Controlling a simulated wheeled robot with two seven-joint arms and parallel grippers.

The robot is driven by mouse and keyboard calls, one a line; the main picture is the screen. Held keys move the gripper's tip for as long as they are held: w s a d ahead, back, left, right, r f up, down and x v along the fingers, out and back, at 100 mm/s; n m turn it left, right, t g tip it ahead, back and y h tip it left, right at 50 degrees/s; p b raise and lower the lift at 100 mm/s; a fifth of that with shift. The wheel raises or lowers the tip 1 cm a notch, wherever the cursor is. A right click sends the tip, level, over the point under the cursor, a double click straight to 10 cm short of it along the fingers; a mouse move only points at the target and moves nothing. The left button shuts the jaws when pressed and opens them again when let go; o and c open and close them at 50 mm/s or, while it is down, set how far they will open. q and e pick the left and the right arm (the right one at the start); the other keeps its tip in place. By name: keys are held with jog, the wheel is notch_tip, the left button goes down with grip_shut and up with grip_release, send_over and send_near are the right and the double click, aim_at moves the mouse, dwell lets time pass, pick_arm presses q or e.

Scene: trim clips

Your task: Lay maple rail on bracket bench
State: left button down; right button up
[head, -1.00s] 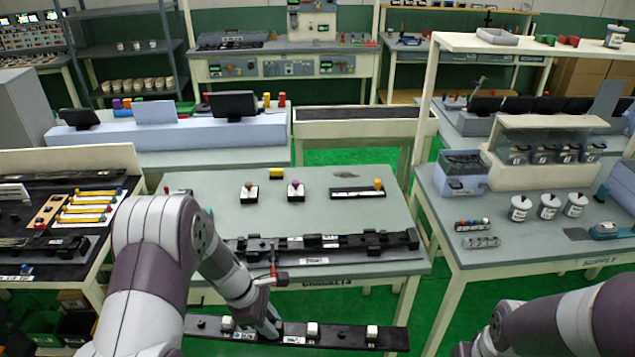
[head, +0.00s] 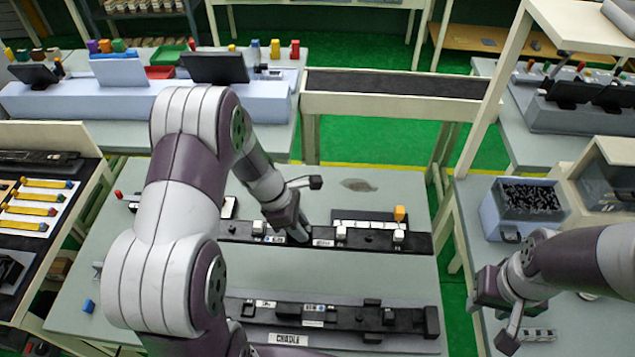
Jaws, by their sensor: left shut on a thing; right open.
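A long dark rail (head: 370,240) with several white blocks and small labels along it lies crosswise over the grey bench (head: 400,271) in the head view. My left gripper (head: 300,234) is shut on it near its middle. The rail's left end is partly hidden by my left arm. I cannot tell whether the rail touches the bench top or hangs just above it. My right gripper (head: 498,318) is open and empty, at the left edge of the right-hand table.
A black cradle (head: 350,317) lies along the bench's near edge. A bin of black pieces (head: 523,208) stands on the right-hand table.

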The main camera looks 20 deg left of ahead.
pick_arm(q)
jog(key=shift+d+r, duration=0.15)
jog(key=shift+s+r, duration=0.1)
jog(key=shift+s, duration=0.05)
jog(key=shift+s+a+r, duration=0.1)
jog(key=shift+s+a, duration=0.15)
jog(key=shift+s, duration=0.2)
jog(key=shift+w, duration=0.2)
jog(key=shift+w+d+f+b, duration=0.1)
jog(key=shift+w+f+b, duration=0.15)
jog(key=shift+f, duration=0.4)
jog(key=b, duration=0.9)
send_over(310, 264)
jog(key=a, duration=0.2)
jog(key=f, duration=1.1)
jog(key=shift+s+f, duration=0.25)
pick_arm(e)
notch_tip(310, 264, down, 9)
jog(key=shift+s+f, duration=0.15)
jog(key=shift+s, duration=0.3)
pick_arm(q)
jog(key=c, duration=0.8)
grip_release()
jog(key=shift+a+r, duration=0.1)
